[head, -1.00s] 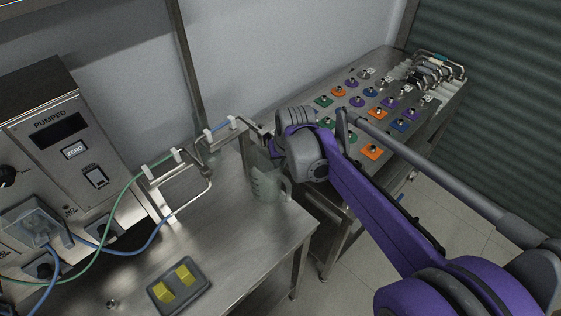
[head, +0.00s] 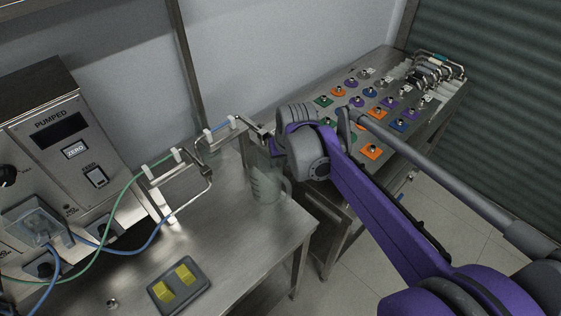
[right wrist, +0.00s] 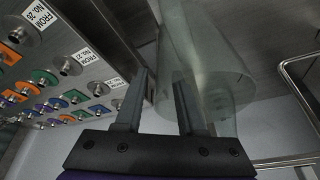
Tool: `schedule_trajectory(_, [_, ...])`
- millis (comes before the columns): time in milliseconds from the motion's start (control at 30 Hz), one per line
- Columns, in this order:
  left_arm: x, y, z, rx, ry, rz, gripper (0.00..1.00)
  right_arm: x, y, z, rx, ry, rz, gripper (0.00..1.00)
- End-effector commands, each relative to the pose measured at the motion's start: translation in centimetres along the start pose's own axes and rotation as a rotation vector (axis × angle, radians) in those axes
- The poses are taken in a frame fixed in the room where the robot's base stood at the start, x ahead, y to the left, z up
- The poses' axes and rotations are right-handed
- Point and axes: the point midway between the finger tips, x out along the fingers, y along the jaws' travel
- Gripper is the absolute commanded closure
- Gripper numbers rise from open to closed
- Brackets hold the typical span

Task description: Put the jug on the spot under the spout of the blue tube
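The jug (head: 266,188) is translucent grey-green and stands upright on the steel bench near its right edge, with its handle toward the right. Its top is partly hidden by my right arm. My right gripper (right wrist: 158,95) shows two fingers apart, close to the jug (right wrist: 205,65), which lies behind and beside the right-hand finger; contact cannot be told. My left gripper is not in view.
A green tube (head: 122,195) runs through white clips on the metal rack. The pump unit (head: 70,150) stands at left; a pedal box with yellow buttons (head: 178,284) sits in front. A second bench (head: 335,130) holds several coloured fittings. Bare bench lies left of the jug.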

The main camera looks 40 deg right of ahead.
Motion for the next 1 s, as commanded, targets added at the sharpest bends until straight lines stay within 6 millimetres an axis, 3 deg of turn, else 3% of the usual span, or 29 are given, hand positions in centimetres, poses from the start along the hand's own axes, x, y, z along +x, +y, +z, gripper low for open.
schedule_trajectory(400, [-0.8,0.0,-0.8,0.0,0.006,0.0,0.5,-8.6,0.0,0.0,0.002,0.0,0.001,0.62])
schedule_trajectory(533, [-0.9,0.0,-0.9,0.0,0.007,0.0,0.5,-10.2,0.0,0.0,0.0,0.0,0.0,0.62])
schedule_trajectory(667, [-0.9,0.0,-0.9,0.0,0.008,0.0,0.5,-10.3,-0.8,1.0,-0.022,0.002,-0.006,0.62])
schedule_trajectory(767, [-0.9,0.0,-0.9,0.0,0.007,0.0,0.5,-8.7,-3.4,4.4,-0.099,0.014,-0.029,0.62])
schedule_trajectory(900, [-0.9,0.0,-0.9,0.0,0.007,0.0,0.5,-5.2,-7.2,11.9,-0.25,0.046,-0.076,0.62])
schedule_trajectory(1000, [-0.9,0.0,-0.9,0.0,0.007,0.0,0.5,-3.2,-8.7,16.5,-0.339,0.069,-0.107,0.62])
